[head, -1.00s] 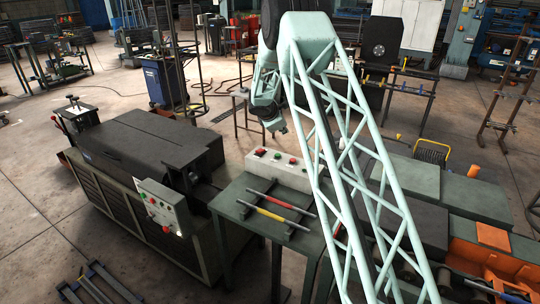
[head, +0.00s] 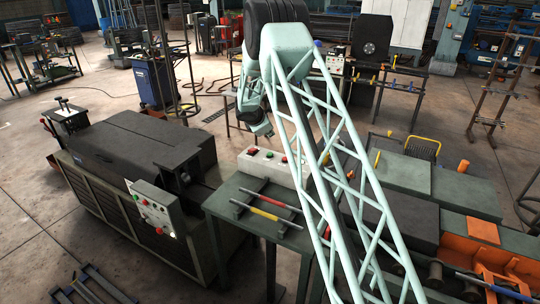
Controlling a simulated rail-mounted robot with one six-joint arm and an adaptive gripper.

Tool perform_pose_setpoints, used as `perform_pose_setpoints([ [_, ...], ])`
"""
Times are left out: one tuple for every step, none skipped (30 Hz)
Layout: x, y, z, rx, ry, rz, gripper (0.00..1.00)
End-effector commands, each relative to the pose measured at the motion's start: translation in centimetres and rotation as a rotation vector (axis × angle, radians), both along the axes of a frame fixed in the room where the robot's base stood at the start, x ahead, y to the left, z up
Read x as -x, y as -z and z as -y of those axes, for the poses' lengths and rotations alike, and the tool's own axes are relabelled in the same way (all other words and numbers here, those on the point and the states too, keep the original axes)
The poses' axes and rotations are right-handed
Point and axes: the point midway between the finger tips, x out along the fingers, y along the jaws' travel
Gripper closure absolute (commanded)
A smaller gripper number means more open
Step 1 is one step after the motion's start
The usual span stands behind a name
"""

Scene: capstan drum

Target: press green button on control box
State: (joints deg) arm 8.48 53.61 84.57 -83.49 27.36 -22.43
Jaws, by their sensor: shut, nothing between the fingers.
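A pale control box (head: 271,169) stands on the back part of a green table (head: 244,229) in the head view. Its top carries red and green buttons; the small green button (head: 267,154) lies between red ones. My lattice arm reaches across the right of the box and partly covers its right end. My gripper (head: 263,131) is small and dark, shut and empty. It shows just above the box's back edge in the picture, apart from the buttons. Its fingertips are hard to make out, and the exact gap to the box is unclear.
Two rods, one red and one yellow in part, lie on supports (head: 267,209) in front of the box. A black machine with a grey button panel (head: 154,207) stands left. Green and black blocks and an orange machine (head: 490,258) stand right.

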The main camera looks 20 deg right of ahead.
Motion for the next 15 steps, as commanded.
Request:
perform_pose_setpoints([
  [0.0, 0.4, 0.0, 0.0, 0.001, -0.001, 1.0],
  [0.0, 0.5, 0.0, 0.0, 0.001, -0.001, 1.0],
  [0.0, 0.7, 0.0, 0.0, 0.0, -0.001, 1.0],
  [0.0, 0.9, 0.0, 0.0, 0.0, -0.001, 1.0],
  [0.0, 1.1, 0.0, 0.0, 0.0, -0.001, 1.0],
  [0.0, 1.4, 0.0, 0.0, 0.0, -0.001, 1.0],
  [0.0, 1.7, 0.0, 0.0, 0.001, -0.001, 1.0],
  [0.0, 1.9, 0.0, 0.0, 0.0, -0.001, 1.0],
  [0.0, 2.2, 0.0, 0.0, -0.001, -0.001, 1.0],
  [0.0, 2.5, 0.0, 0.0, -0.001, -0.001, 1.0],
  [0.0, 2.8, 0.0, 0.0, 0.0, -0.001, 1.0],
  [0.0, 3.1, 0.0, 0.0, 0.0, -0.001, 1.0],
  [0.0, 3.4, 0.0, 0.0, 0.0, -0.001, 1.0],
  [0.0, 3.6, 0.0, 0.0, 0.001, -0.001, 1.0],
  [0.0, 4.0, 0.0, 0.0, 0.0, 0.0, 1.0],
])
